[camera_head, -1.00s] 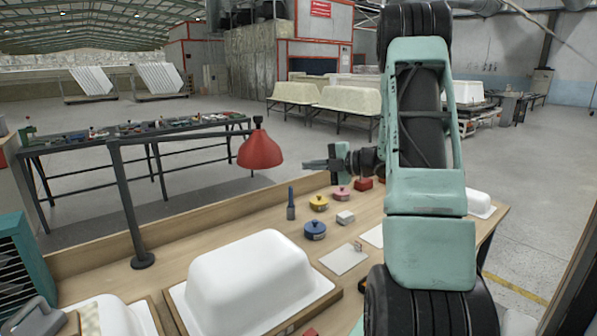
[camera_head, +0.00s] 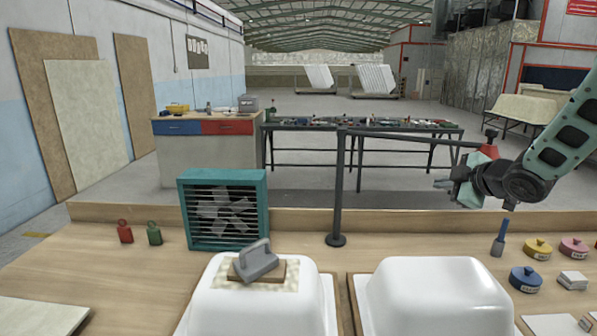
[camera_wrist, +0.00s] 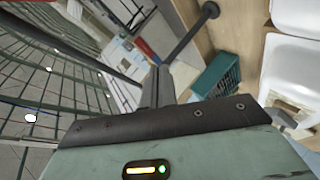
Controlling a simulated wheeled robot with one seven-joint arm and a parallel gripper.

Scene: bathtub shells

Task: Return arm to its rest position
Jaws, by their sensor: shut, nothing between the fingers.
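My gripper (camera_head: 440,184) is in the right half of the head view, at the end of my green and black arm, which enters from the right edge. It points left, is shut and empty, and hangs in the air above the back edge of the workbench (camera_head: 130,265). The lamp's dark stand (camera_head: 338,190) rises left of the gripper. In the wrist view my green gripper body fills the bottom.
Two white tub shells (camera_head: 432,295) stand on the bench, the left one with a grey tool (camera_head: 256,262) on top. A teal fan (camera_head: 224,210) stands behind. The bench's left middle is mostly clear.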

